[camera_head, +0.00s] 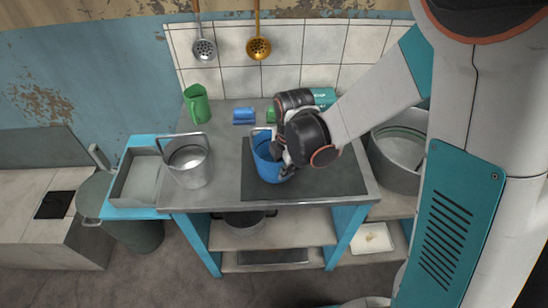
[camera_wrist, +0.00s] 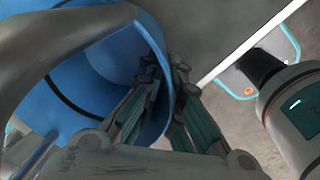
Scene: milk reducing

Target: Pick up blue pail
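The blue pail (camera_head: 265,163) stands at the dark mat on the metal table in the head view, partly hidden by my gripper (camera_head: 284,158). It fills the left of the wrist view (camera_wrist: 75,75), with its grey handle crossing in front. My gripper (camera_wrist: 166,88) is at the pail's rim, one finger inside and the other outside. The fingers come close together and look shut on the pail wall. In the head view the fingertips are mostly hidden by the wrist, and whether the pail's base touches the mat is unclear.
A metal bucket (camera_head: 188,165) stands left of the pail, near a grey basin (camera_head: 138,185). A green jug (camera_head: 197,104) and a small blue block (camera_head: 243,116) are at the back. A large grey pot (camera_head: 398,160) is at the right. The dark mat (camera_head: 335,178) has free room.

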